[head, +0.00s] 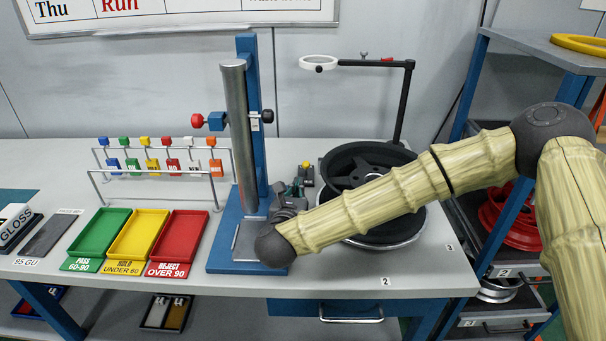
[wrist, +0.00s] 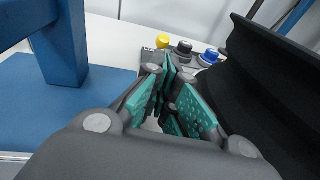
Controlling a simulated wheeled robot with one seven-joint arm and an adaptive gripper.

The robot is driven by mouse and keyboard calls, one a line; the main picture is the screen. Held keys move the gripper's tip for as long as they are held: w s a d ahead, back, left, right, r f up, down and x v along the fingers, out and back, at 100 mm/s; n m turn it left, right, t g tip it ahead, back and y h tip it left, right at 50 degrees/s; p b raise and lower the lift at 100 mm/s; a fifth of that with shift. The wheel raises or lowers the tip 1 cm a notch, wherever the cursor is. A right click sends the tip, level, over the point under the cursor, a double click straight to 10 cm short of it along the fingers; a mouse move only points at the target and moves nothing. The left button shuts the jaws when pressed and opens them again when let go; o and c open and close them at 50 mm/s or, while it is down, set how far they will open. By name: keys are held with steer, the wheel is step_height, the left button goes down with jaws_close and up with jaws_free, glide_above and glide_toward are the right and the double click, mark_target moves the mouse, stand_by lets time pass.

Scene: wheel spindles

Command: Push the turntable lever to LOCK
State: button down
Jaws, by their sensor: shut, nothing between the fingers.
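The turntable (head: 405,238) is at the right of the bench, with a black wheel (head: 352,160) on it; a large black curved part (wrist: 265,100) fills the right of the wrist view. I cannot make out the lever or its LOCK mark for certain. A small grey block with yellow (wrist: 163,41), black (wrist: 184,47) and blue (wrist: 209,56) knobs lies just beyond my fingertips; its yellow knob (head: 309,166) also shows in the head view. My gripper (wrist: 180,98), with teal pads, is shut and empty, between the blue stand and the wheel. My forearm hides part of the turntable.
A blue stand (head: 247,110) with a grey column is left of my gripper; its foot (wrist: 62,75) shows close by. A magnifier arm (head: 405,100) stands behind the wheel. Green, yellow and red trays (head: 178,240) and a tag rack lie further left.

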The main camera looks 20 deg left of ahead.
mark_target(306, 169)
steer(key=p+x, duration=0.1)
steer(key=x, duration=0.7)
steer(key=shift+r+p, duration=0.15)
steer(key=shift+p, duration=0.15)
steer(key=shift+w+d+r, duration=0.1)
steer(key=shift+d, duration=0.05)
